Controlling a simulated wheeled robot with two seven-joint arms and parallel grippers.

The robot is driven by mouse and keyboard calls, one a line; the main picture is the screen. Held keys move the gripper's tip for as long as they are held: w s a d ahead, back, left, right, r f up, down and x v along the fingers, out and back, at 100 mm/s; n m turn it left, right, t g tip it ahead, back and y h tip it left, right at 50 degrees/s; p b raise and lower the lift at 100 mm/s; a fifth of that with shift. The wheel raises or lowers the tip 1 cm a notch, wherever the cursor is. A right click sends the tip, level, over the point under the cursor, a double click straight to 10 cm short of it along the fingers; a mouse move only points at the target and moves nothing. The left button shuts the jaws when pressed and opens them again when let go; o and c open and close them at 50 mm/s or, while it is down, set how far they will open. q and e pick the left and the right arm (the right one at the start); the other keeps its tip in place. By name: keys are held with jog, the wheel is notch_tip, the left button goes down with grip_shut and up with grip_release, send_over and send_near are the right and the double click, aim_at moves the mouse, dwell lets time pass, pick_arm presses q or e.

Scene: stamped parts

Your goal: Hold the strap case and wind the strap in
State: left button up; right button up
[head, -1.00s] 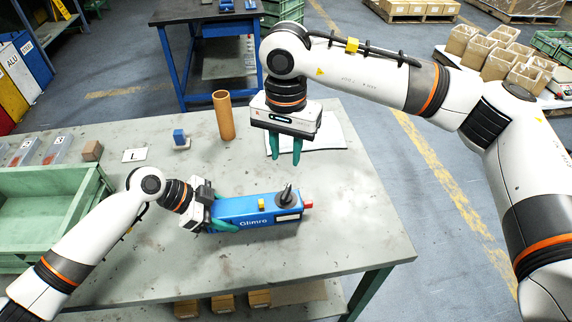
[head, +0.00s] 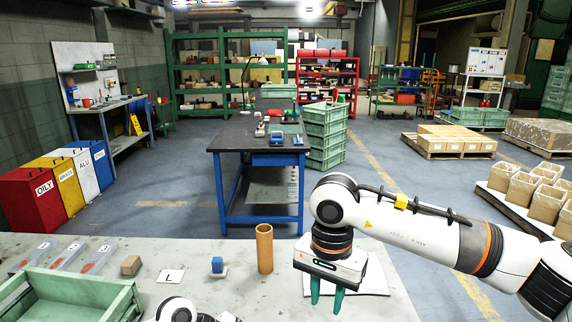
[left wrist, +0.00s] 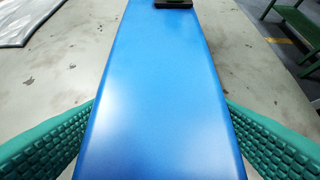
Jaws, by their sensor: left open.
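The blue strap case (left wrist: 155,100) fills the middle of the left wrist view, running away from the camera. My left gripper (left wrist: 160,125) is open, with one green ribbed finger on each side of the case; I cannot tell whether they touch it. A dark part on top of the case is cut off at the upper edge. In the head view the case and my left fingers are below the picture. My right gripper (head: 327,297) hangs fingers-down over a white sheet (head: 372,282), its two green fingers apart with nothing between them.
On the table (head: 235,250) stand a brown tube (head: 264,249), a small blue block (head: 217,265), a brown block (head: 131,265) and an "L" card (head: 171,276). A green crate (head: 80,293) is at the left. A blue-legged bench (head: 257,158) stands beyond.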

pick_arm(q)
jog(key=v, duration=1.1)
jog(key=shift+a+r, duration=0.25)
jog(key=shift+r, duration=0.1)
